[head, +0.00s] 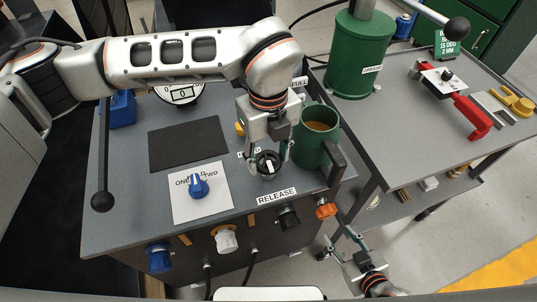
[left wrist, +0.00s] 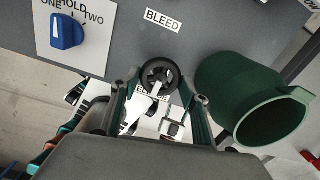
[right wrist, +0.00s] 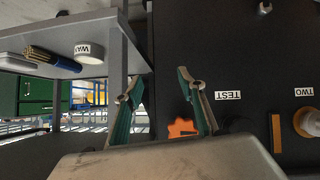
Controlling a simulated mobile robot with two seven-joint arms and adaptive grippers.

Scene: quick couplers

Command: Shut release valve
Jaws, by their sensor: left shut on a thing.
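A small black handwheel (head: 268,162) stands on the grey bench top, between the RELEASE label (head: 276,195) and a partly hidden label that reads BLEED (left wrist: 163,20) in the left wrist view. My left gripper (head: 268,155) comes down from above, with its fingers on opposite sides of the wheel and shut on it. The wheel also shows between the fingertips in the left wrist view (left wrist: 158,74). My right gripper (head: 347,247) is open and empty, low beside the bench's front right corner. An orange knob (head: 326,210) on the bench front is near it.
A green mug (head: 312,150) with brown contents stands just right of my left gripper. A blue selector knob (head: 198,185) is on a white plate to the left. Black, white and blue fittings line the bench front. A green cylinder (head: 357,55) stands behind; a side table carries a red-handled device.

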